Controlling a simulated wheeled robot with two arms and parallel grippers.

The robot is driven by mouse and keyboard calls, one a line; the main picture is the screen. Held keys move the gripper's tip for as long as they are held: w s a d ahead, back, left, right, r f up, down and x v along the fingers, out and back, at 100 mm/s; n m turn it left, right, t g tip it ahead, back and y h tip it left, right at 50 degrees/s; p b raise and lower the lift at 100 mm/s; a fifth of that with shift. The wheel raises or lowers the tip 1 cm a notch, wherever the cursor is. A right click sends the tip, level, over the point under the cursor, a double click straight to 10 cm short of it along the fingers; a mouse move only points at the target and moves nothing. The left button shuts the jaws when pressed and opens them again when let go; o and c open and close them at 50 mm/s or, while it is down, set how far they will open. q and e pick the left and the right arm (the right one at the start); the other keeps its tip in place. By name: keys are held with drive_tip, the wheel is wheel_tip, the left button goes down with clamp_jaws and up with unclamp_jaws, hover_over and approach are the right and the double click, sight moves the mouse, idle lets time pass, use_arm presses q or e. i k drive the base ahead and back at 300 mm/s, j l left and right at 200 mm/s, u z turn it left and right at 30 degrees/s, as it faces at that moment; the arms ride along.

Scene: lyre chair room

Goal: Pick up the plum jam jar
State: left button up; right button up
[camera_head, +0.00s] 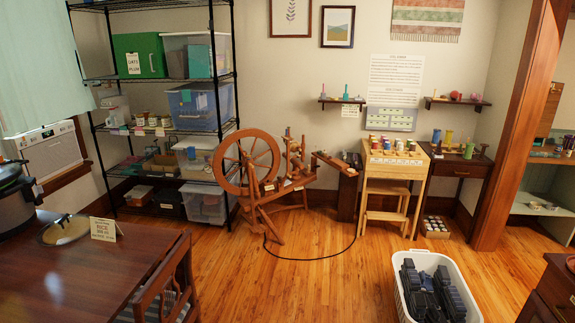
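I cannot pick out the plum jam jar by its label; the jars are too small to read. Small jars or spools with coloured tops (394,145) stand in a group on a light wooden stand by the back wall. A box of small round-topped containers (436,226) sits on the floor to the right of that stand. More small jars (152,120) stand on the middle level of the wire shelf. Neither of my grippers is in view.
A spinning wheel (246,163) stands before the wire shelf (233,60), with a dark cord (310,258) on the floor. A white basket (398,285) of dark items is at front right. A dark table (85,270) and chair fill front left. Floor between is clear.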

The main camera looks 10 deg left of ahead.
sight(140, 120)
drive_tip(key=i, duration=0.85)
drive_tip(key=i+l, duration=0.1)
drive_tip(key=i, duration=0.75)
drive_tip(key=i+u, duration=0.1)
drive_tip(key=i, duration=0.75)
drive_tip(key=i+j+u, duration=0.1)
drive_tip(key=i+u, duration=0.25)
drive_tip(key=i, duration=0.15)
drive_tip(key=i+u, duration=0.3)
drive_tip(key=i, duration=0.2)
drive_tip(key=i+l+u, duration=0.2)
drive_tip(key=i+u, duration=0.15)
drive_tip(key=i+l+u, duration=0.35)
drive_tip(key=i, duration=0.2)
drive_tip(key=i+j+u, duration=0.15)
drive_tip(key=i+u, duration=0.6)
drive_tip(key=i+l+u, duration=0.1)
drive_tip(key=i+u, duration=0.25)
drive_tip(key=i+j+z, duration=0.2)
drive_tip(key=i, duration=0.3)
drive_tip(key=i+j+z, duration=0.25)
drive_tip(key=i, duration=0.2)
drive_tip(key=i+j+z, duration=0.2)
drive_tip(key=i+z, duration=0.2)
drive_tip(key=i+j+z, duration=0.3)
drive_tip(key=z, duration=0.15)
drive_tip(key=i+j+z, duration=0.25)
drive_tip(key=j+z, duration=0.15)
drive_tip(key=i+j+z, duration=0.2)
drive_tip(key=j+z, duration=0.25)
